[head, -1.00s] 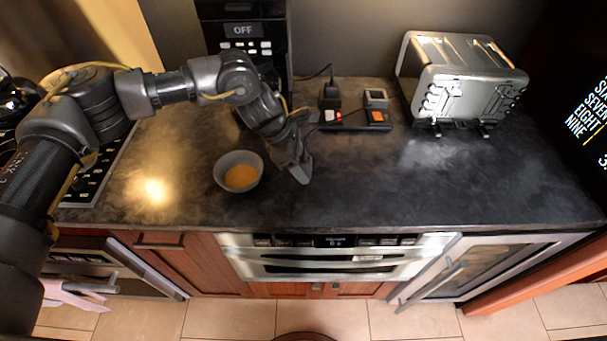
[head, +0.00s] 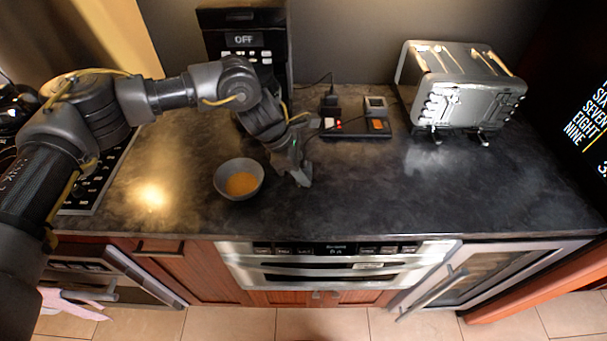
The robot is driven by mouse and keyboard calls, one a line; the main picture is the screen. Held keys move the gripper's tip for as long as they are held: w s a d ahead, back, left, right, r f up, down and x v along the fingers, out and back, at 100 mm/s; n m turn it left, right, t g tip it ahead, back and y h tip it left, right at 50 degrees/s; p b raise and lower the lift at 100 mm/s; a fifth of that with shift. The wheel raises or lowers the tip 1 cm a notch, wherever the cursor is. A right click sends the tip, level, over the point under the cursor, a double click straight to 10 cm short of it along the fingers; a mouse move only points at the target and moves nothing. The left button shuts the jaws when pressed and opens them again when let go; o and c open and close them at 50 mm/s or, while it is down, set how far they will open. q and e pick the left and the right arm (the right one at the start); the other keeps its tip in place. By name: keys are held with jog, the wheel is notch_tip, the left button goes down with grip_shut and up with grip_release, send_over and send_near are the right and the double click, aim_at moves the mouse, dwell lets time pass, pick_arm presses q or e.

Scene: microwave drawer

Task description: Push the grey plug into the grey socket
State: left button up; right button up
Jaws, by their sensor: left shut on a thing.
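The socket strip (head: 350,135) lies on the dark counter near the back wall. On its right part is the grey socket (head: 375,103), with an orange switch in front of it. On its left part stands a black plug (head: 331,103), with a red light in front. My left gripper (head: 302,178) is shut and points down, in front and to the left of the strip, apart from it. The grey plug is not clearly visible; what the jaws hold is mostly hidden by the fingers. My right gripper is not in view.
A bowl with orange contents (head: 239,180) stands just left of my left gripper. A toaster (head: 470,90) stands right of the strip and a black appliance (head: 245,50) behind my arm. The counter (head: 450,190) is clear at front right.

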aim_at(305, 159)
pick_arm(q)
jog(key=shift+r+p, duration=0.9)
jog(key=shift+r, duration=1.75)
